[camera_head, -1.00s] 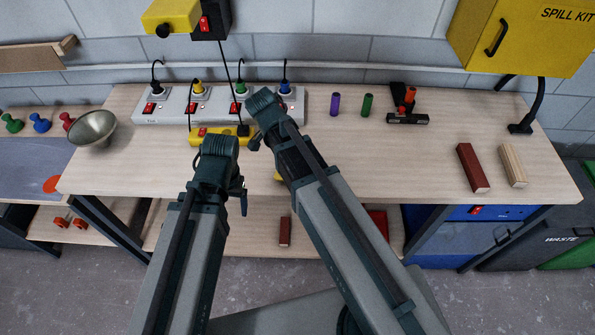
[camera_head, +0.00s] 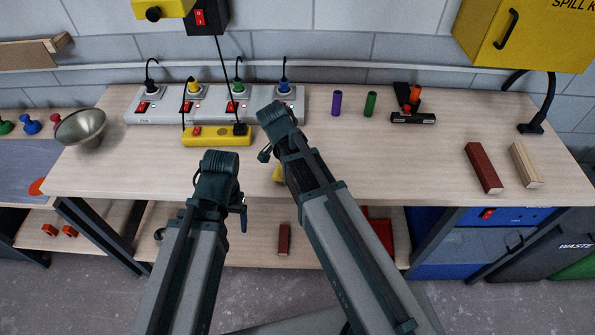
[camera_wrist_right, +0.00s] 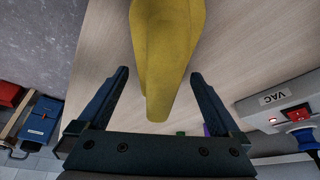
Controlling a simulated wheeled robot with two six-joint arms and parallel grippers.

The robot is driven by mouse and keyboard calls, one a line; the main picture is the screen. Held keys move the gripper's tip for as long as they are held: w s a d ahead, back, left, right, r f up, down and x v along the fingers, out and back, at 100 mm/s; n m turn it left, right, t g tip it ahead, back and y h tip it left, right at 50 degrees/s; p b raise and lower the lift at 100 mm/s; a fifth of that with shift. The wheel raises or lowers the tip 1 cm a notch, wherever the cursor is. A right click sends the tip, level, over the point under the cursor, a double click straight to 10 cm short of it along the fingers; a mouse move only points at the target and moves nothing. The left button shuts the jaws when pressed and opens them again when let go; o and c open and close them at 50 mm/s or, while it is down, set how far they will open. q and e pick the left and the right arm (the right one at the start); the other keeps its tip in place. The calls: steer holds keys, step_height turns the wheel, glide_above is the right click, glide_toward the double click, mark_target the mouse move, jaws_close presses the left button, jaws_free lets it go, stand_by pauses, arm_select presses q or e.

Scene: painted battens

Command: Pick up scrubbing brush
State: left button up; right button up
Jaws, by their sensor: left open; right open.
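A yellow object (camera_wrist_right: 168,45), which I take to be the scrubbing brush, lies on the wooden bench. A small part of it shows beside my right arm in the head view (camera_head: 278,174); the arm hides the rest. No bristles show. My right gripper (camera_wrist_right: 159,76) is open, with the yellow object's narrow end between its fingers in the picture. I see no contact with either finger. My left gripper (camera_head: 219,180) is over the bench's front edge, left of the yellow object; its fingers are mostly hidden.
A grey socket strip (camera_head: 215,104) and a yellow power block (camera_head: 217,135) with cables stand behind the arms. A metal bowl (camera_head: 80,127) is at left. Purple (camera_head: 337,103) and green (camera_head: 370,104) cylinders and two battens (camera_head: 483,168) are at right. The middle right is clear.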

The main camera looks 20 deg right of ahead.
arm_select(q)
steer(key=shift+f, duration=0.1)
arm_select(e)
steer(key=shift+f, duration=0.1)
steer(key=shift+c, duration=0.2)
jaws_close()
steer(key=shift+d, duration=0.1)
